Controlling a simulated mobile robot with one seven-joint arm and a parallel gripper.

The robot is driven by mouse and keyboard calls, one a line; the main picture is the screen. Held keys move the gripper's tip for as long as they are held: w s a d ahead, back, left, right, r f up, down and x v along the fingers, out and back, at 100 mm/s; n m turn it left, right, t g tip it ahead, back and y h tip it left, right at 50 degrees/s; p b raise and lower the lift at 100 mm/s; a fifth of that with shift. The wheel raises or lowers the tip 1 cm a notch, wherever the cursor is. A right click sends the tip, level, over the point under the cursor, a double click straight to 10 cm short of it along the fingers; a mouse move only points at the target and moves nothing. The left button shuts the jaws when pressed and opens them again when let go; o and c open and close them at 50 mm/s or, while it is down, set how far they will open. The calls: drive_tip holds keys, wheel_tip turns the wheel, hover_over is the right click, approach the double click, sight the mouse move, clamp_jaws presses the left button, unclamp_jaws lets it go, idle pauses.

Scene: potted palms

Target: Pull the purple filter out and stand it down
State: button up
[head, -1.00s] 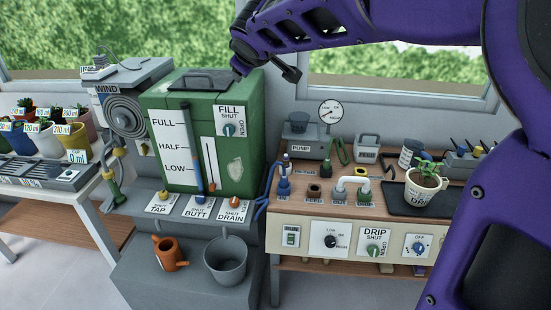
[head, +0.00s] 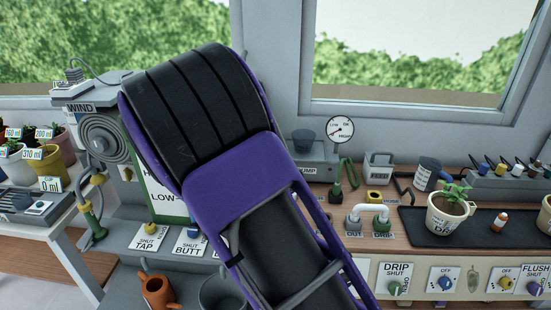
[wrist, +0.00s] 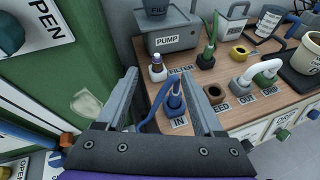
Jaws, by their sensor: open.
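In the wrist view, a small filter (wrist: 157,67) with a dark purplish top and a white lower part stands upright at the bench's left edge, beside the FILTER label. My gripper (wrist: 162,76) is open and empty, its two fingers spread on either side of the line to the filter. The filter shows between the fingertips; I cannot tell how far beyond them it is. A blue plug and hose (wrist: 174,103) at the IN socket also show between the fingers, nearer the palm. In the head view, my arm hides the gripper and the filter.
The green tank (wrist: 85,75) stands close on the left. The pump (wrist: 172,38) is behind the filter. The FEED socket (wrist: 215,95), a green plug (wrist: 207,58) and white pipe (head: 367,212) are to the right. A potted plant (head: 447,215) stands on a black tray.

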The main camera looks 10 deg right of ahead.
drive_tip(key=shift+n, duration=0.8)
drive_tip(key=w+d+f, duration=0.1)
drive_tip(key=w+f, duration=0.1)
drive_tip(key=w, duration=0.1)
drive_tip(key=w+d+f, duration=0.2)
drive_tip(key=w+f, duration=0.1)
drive_tip(key=w+d+f+b, duration=0.1)
drive_tip(key=w+f, duration=0.2)
drive_tip(key=shift+w+d, duration=0.15)
drive_tip(key=shift+d, duration=0.1)
drive_tip(key=shift+f+b+x, duration=0.15)
drive_tip(key=shift+b+x, duration=0.05)
drive_tip(key=shift+x, duration=1.4)
drive_tip(key=shift+f+b+x, duration=0.1)
drive_tip(key=shift+b+x, duration=0.1)
drive_tip(key=shift+x, duration=1.35)
drive_tip(key=shift+a, duration=0.15)
clamp_jaws()
